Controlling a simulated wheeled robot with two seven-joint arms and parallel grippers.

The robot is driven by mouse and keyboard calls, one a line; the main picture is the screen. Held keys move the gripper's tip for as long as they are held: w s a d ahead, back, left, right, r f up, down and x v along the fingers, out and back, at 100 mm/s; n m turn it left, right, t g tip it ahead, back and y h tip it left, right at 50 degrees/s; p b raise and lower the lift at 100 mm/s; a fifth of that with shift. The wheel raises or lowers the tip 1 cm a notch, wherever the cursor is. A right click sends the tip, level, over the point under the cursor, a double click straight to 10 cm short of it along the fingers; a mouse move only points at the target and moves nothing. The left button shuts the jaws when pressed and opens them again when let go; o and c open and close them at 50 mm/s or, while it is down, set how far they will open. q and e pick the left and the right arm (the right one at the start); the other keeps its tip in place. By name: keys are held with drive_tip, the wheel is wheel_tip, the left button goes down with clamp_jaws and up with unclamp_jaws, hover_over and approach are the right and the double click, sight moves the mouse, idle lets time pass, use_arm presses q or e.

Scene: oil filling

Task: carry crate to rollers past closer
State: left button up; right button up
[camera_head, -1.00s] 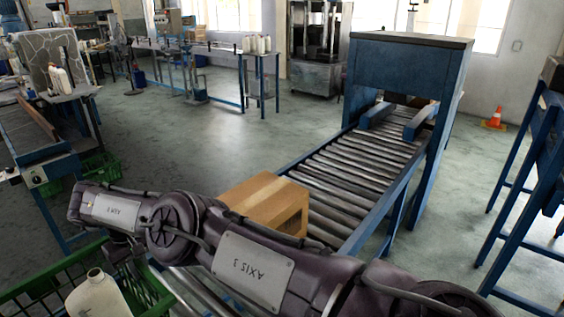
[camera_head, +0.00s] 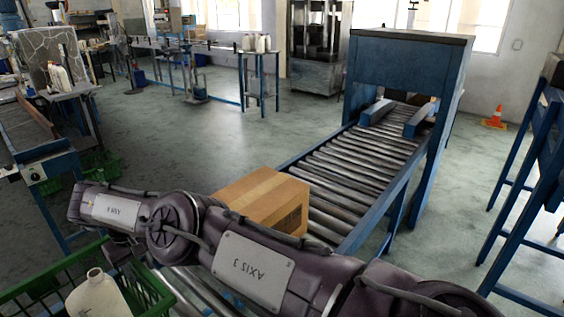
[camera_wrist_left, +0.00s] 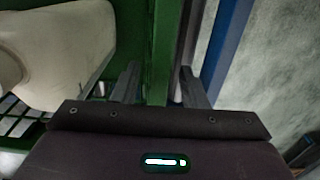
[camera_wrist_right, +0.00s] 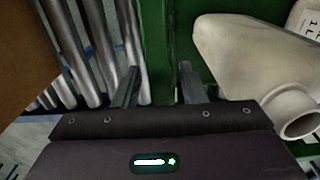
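The green crate (camera_head: 45,282) is at the lower left of the head view with a white bottle (camera_head: 96,297) inside; its near part is cut off. My left gripper (camera_wrist_left: 159,68) has its fingers on either side of the green crate wall (camera_wrist_left: 163,30). My right gripper (camera_wrist_right: 160,70) also straddles a green wall (camera_wrist_right: 156,30), and rollers show between wall and finger. Both appear open, with the fingers apart. White bottles are inside the crate in both wrist views. My right arm crosses the bottom of the head view; its fingers are hidden there.
Rollers (camera_head: 345,170) run from bottom centre to a blue arch (camera_head: 408,58). A cardboard box (camera_head: 262,199) sits on them behind my right arm. A blue-edged conveyor (camera_head: 45,150) stands at left, and a blue frame (camera_head: 520,150) at right. Open floor lies between.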

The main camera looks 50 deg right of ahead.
use_arm(q)
wheel_tip(320, 180, up, 10)
drive_tip(key=shift+r, duration=0.1)
use_arm(e)
drive_tip(key=shift+r, duration=0.25)
wheel_tip(320, 180, up, 12)
drive_tip(key=shift+f, duration=0.25)
idle(0.5)
